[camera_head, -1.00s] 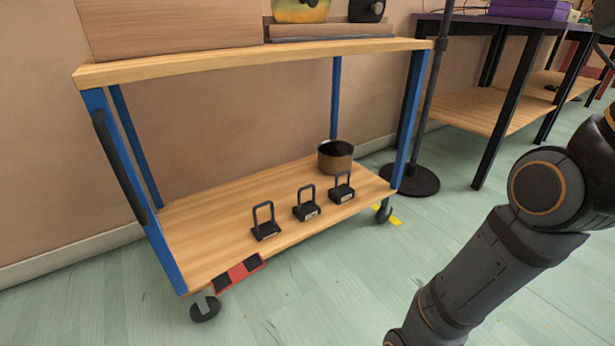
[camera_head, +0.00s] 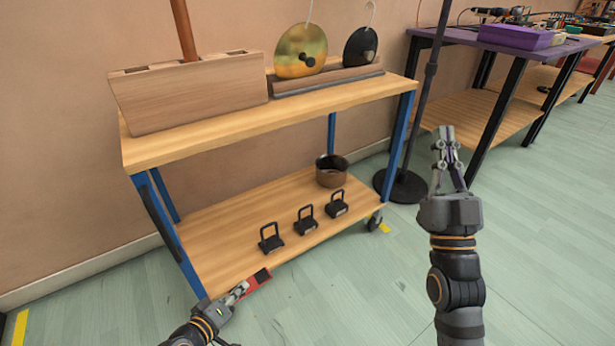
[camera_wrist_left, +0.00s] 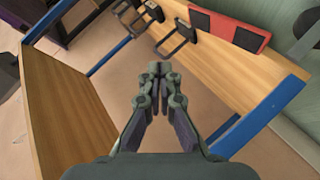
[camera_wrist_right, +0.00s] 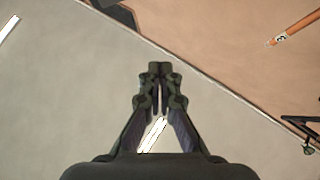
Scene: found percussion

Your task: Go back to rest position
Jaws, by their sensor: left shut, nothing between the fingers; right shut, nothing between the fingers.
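My left gripper (camera_head: 238,292) is low at the front of the cart, in front of the red and black patch on the lower shelf's edge. It is shut and empty, and it also shows shut in the left wrist view (camera_wrist_left: 159,75). My right gripper (camera_head: 447,140) points upward to the right of the cart, in front of the dark stand pole. It is shut with nothing in it, as the right wrist view (camera_wrist_right: 159,75) also shows. Neither gripper appears to touch anything.
The wooden cart (camera_head: 190,140) has a wooden block (camera_head: 190,93), a gold gong (camera_head: 300,45) and a dark gong (camera_head: 360,47) on top. Its lower shelf holds a brown pot (camera_head: 331,177) and several black padlock-like objects (camera_head: 305,219). A purple table (camera_head: 480,38) stands right. The floor in front is clear.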

